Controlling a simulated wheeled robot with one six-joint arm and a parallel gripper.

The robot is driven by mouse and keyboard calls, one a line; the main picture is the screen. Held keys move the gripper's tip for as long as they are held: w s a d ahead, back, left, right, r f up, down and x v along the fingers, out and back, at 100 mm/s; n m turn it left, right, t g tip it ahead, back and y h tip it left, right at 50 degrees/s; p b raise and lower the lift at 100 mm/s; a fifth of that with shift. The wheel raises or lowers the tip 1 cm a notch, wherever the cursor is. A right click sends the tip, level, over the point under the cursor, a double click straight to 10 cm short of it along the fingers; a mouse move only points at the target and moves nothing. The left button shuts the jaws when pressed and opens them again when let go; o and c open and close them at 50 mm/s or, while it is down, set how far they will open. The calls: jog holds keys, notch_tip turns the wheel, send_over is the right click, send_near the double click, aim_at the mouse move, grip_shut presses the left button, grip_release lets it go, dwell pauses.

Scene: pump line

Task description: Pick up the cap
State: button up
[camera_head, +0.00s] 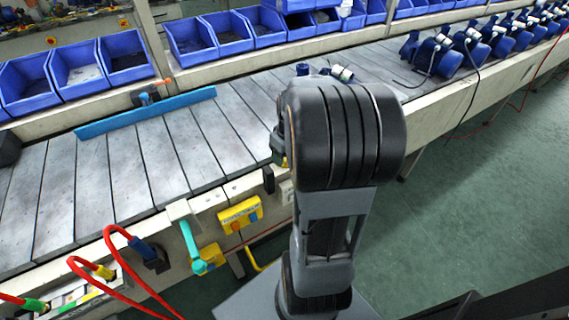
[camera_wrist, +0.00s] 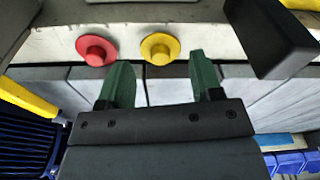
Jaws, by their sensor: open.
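In the wrist view, a red round piece with a raised knob (camera_wrist: 96,50) and a yellow one of like shape (camera_wrist: 160,48) sit side by side on a pale surface. I cannot tell whether either is the cap. My gripper (camera_wrist: 160,60) is open, with its two green fingers apart and nothing seen held between them. In the wrist view, the yellow piece appears between the fingertips and the red one just left of them; the distance is unclear. In the head view, my arm hides most of the gripper.
A slatted conveyor (camera_head: 140,160) runs across, with a blue bar (camera_head: 145,113) on it. Blue bins (camera_head: 75,75) line its far side. Several blue pumps (camera_head: 437,55) stand at the right. A yellow button box (camera_head: 240,214) and red hoses (camera_head: 125,265) are at the near edge. Green floor is clear at right.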

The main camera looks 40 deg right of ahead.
aim_at(285, 162)
jog(key=shift+w+f, duration=0.2)
jog(key=shift+f, duration=1.2)
jog(key=c, duration=0.7)
jog(key=shift+o, duration=0.2)
jog(key=shift+r, duration=0.1)
